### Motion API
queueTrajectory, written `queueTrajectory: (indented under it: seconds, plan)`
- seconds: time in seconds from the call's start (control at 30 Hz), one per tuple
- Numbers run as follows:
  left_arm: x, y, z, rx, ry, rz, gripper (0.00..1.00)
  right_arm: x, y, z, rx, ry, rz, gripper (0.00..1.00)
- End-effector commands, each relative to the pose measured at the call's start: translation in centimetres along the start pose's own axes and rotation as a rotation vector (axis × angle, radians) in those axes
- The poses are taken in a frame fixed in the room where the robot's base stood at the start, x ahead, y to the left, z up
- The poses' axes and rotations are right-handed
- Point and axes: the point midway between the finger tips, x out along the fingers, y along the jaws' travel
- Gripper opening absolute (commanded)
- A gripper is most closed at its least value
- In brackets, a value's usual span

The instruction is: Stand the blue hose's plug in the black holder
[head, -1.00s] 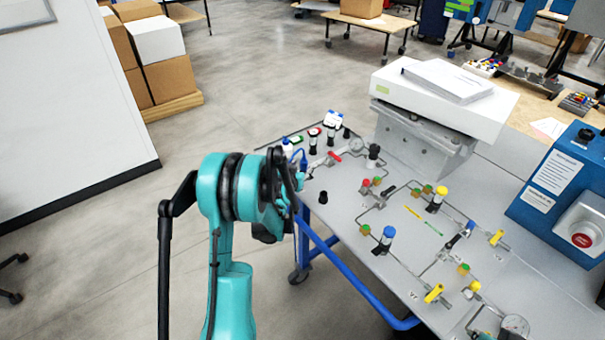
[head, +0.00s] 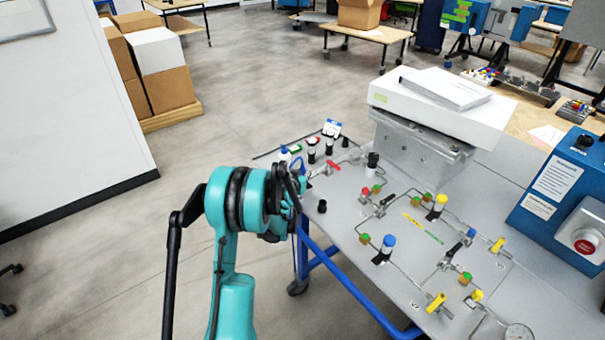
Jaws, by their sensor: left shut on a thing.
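My left gripper (head: 292,192) is at the left edge of the grey bench panel, seen from behind, with its fingertips largely hidden by its own wrist. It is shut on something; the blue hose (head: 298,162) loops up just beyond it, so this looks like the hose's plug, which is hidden. A short black cup-like piece (head: 322,206), possibly the black holder, stands on the panel just right of the gripper, apart from it. I cannot tell for sure that it is the holder. My right gripper is not in view.
Small black-and-white bottles (head: 312,150) and a red-handled valve (head: 333,166) stand beyond the gripper. Pipes, valves and a blue-capped fitting (head: 385,246) cover the panel (head: 345,222) to the right.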

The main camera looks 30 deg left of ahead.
Motion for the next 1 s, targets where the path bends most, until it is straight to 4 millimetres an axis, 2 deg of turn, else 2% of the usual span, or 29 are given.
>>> queueTrajectory:
  seconds: [1.0]
  plan:
    - [-1.5,0.0,-3.6,0.0,0.0,0.0,0.0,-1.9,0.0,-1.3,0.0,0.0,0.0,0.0]
